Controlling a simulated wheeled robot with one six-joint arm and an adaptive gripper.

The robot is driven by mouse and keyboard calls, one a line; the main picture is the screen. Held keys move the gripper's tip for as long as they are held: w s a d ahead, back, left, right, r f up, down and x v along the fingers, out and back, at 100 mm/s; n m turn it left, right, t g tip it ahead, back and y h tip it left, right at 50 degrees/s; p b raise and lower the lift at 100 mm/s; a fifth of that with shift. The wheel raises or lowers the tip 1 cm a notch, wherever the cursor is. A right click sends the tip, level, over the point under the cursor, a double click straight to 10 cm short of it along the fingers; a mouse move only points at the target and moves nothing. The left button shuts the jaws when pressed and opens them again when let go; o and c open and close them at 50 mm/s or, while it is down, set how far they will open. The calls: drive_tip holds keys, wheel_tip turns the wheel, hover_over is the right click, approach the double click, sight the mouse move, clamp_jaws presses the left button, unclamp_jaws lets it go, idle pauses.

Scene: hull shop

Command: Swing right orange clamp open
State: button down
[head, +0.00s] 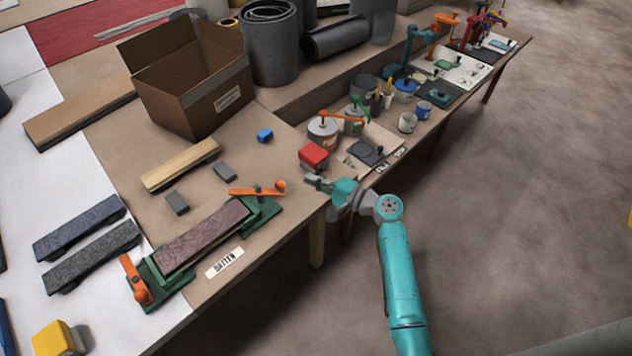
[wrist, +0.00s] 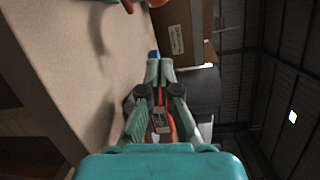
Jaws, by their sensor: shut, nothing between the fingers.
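The right orange clamp (head: 257,190) is a bar with a round knob at its right end. It sits on the green right end block (head: 262,215) of a fixture. Its left end reaches near the right end of a dark reddish batten (head: 205,233); I cannot tell whether it presses on it. The left orange clamp (head: 134,279) lies at the fixture's other end. My gripper (head: 308,180) is shut and empty, just right of the right clamp's knob, apart from it. In the wrist view my fingers (wrist: 160,72) are together, and an orange part (wrist: 127,5) shows at the top edge.
A red block (head: 313,157) and paint cans (head: 323,134) stand close behind my gripper. A blue block (head: 265,135), a wooden strip (head: 180,165), grey blocks and an open cardboard box (head: 190,90) lie further back. A "BATTEN" label (head: 224,262) lies in front of the fixture.

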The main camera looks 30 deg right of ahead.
sight(281, 190)
drive_tip(key=x, duration=0.6)
drive_tip(key=shift+w+a, duration=0.2)
drive_tip(key=shift+w, duration=0.1)
drive_tip(key=shift+s+a+r, duration=0.15)
drive_tip(key=shift+s+a, duration=0.45)
drive_tip(key=shift+s, duration=0.2)
drive_tip(key=shift+s+a+r, duration=0.2)
drive_tip(key=shift+s+a, duration=0.45)
drive_tip(key=shift+s, duration=0.1)
drive_tip(key=shift+s+h, duration=0.15)
drive_tip(key=shift+h, duration=0.15)
drive_tip(key=shift+s+a+m+t+h, duration=0.3)
drive_tip(key=shift+s+m+t+h, duration=0.25)
drive_tip(key=shift+m+h, duration=0.35)
drive_tip(key=shift+s+a+m+t+h, duration=0.25)
drive_tip(key=shift+s+m+t+h, duration=0.35)
drive_tip(key=shift+h, duration=0.4)
drive_tip(key=shift+s+a, duration=0.7)
drive_tip(key=shift+s, duration=0.15)
drive_tip(key=shift+s+a, duration=0.5)
drive_tip(key=shift+a, duration=0.25)
